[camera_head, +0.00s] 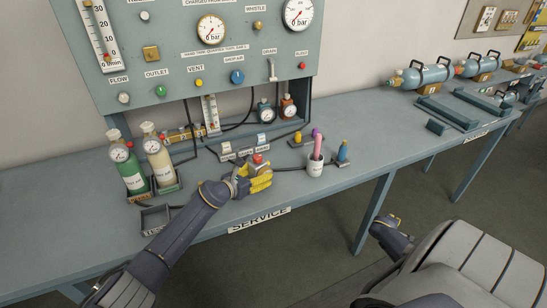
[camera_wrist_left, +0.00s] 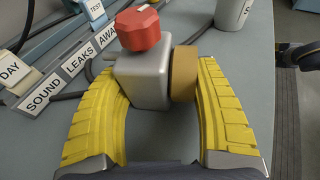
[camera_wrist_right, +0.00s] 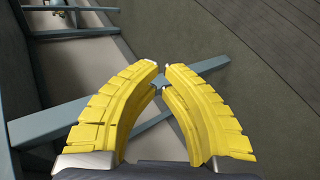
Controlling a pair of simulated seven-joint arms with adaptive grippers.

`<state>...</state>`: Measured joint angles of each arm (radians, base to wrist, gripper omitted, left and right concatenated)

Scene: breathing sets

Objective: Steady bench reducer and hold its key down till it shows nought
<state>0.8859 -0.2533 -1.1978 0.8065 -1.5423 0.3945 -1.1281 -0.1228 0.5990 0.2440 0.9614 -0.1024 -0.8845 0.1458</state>
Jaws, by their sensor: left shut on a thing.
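The bench reducer, a grey block with a red knob on top (camera_wrist_left: 138,28) and a brass-coloured round part (camera_wrist_left: 184,72) on its right side, stands on the bench; its red top also shows in the head view (camera_head: 258,158). My left gripper (camera_wrist_left: 168,85) has its yellow fingers around it, one by the grey body and one against the brass part. The reducer's dial face and key cannot be made out. My right gripper (camera_wrist_right: 160,72) is off the bench, over the floor in front, its tips nearly meeting with nothing between them.
Labelled blocks (camera_wrist_left: 70,70) and a dark hose lie left of the reducer. A white cup (camera_head: 316,167) with a pink item stands to its right. Green (camera_head: 133,170) and cream bottles stand at left. A gauge panel (camera_head: 200,60) rises behind.

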